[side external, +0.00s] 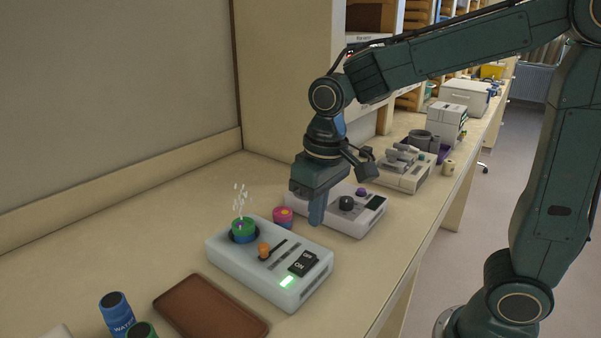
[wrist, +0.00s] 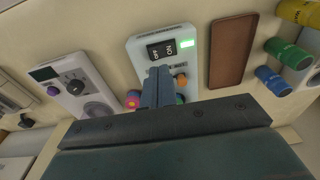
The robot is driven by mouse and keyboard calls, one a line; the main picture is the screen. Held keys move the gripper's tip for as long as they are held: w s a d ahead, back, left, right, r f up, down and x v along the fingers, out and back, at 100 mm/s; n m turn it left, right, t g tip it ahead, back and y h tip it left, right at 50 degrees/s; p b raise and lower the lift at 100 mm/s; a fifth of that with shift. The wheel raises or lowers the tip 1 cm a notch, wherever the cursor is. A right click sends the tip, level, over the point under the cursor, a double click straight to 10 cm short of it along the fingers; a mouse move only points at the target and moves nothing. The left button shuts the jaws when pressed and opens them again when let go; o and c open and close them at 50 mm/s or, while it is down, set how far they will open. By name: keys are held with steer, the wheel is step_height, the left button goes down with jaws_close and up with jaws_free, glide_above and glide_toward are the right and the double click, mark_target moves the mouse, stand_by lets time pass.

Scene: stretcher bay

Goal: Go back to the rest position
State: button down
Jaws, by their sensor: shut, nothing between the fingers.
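My gripper (side external: 316,215) points downward above the bench, just behind and to the right of a white device (side external: 235,268), in the side view. Its fingers are shut and hold nothing. In the wrist view my gripper (wrist: 158,72) overlaps the white device (wrist: 146,40). The device has an ON/OFF rocker (side external: 303,263), a lit green light (side external: 288,281) and an orange knob (side external: 264,251). A green-rimmed round item (side external: 244,231) sits in its round recess, with white wisps above it.
A second white device (side external: 350,222) with a dark knob stands close behind my gripper. A pink cap (side external: 283,216) lies between the devices. A brown pad (side external: 210,308) and a blue WATER container (side external: 117,314) are in front. Another device (side external: 405,172) stands farther back. The left bench is clear.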

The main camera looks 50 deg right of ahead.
steer(key=s+d+r+t, duration=0.2)
steer(key=s, duration=0.5)
steer(key=s+d+r+t, duration=0.2)
steer(key=s+d, duration=0.1)
steer(key=s, duration=0.4)
steer(key=shift+d+r+t, duration=0.15)
steer(key=shift+d+t, duration=0.15)
steer(key=shift+d, duration=0.05)
